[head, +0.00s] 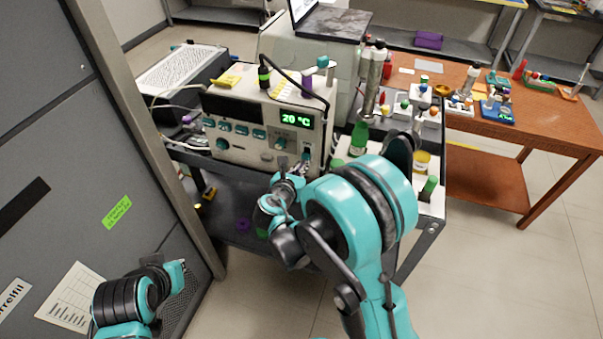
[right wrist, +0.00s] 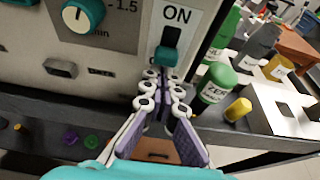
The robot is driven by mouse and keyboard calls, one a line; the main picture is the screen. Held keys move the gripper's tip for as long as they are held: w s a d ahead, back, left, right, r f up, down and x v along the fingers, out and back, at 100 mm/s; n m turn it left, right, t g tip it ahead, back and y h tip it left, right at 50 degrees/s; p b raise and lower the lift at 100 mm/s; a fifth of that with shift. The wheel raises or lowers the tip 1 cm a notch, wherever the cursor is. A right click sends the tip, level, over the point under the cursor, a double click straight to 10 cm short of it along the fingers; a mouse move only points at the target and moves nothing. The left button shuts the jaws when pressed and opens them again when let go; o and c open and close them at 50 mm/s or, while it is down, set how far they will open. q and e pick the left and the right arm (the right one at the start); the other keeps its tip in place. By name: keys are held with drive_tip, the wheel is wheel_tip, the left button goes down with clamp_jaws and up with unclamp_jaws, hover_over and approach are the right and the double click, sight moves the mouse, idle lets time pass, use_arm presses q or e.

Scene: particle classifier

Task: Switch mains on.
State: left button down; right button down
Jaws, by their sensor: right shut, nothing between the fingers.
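The classifier (head: 245,110) is a beige box with a lit green "20 °C" display (head: 296,120). Its mains switch (right wrist: 168,50) is a dark teal rocker on a white plate marked "ON", low at the right of the front panel. Which way it is tipped is hard to tell. My right gripper (right wrist: 163,80) is shut and empty, its fingertips just below the switch in the right wrist view; contact cannot be made out. In the head view my right arm partly covers the gripper. My left arm is at the lower left, away from the classifier; its fingers are not clear.
A teal knob (right wrist: 82,14) sits left of the switch. Green bottles (right wrist: 216,82) and a yellow-capped item (right wrist: 238,109) stand close on the right. A grey cabinet (head: 70,130) is at the left. A brown table (head: 550,120) with small items is at the right.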

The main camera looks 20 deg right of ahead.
sight(304, 156)
use_arm(q)
drive_tip(key=shift+r, duration=0.1)
use_arm(e)
drive_tip(key=shift+r, duration=0.25)
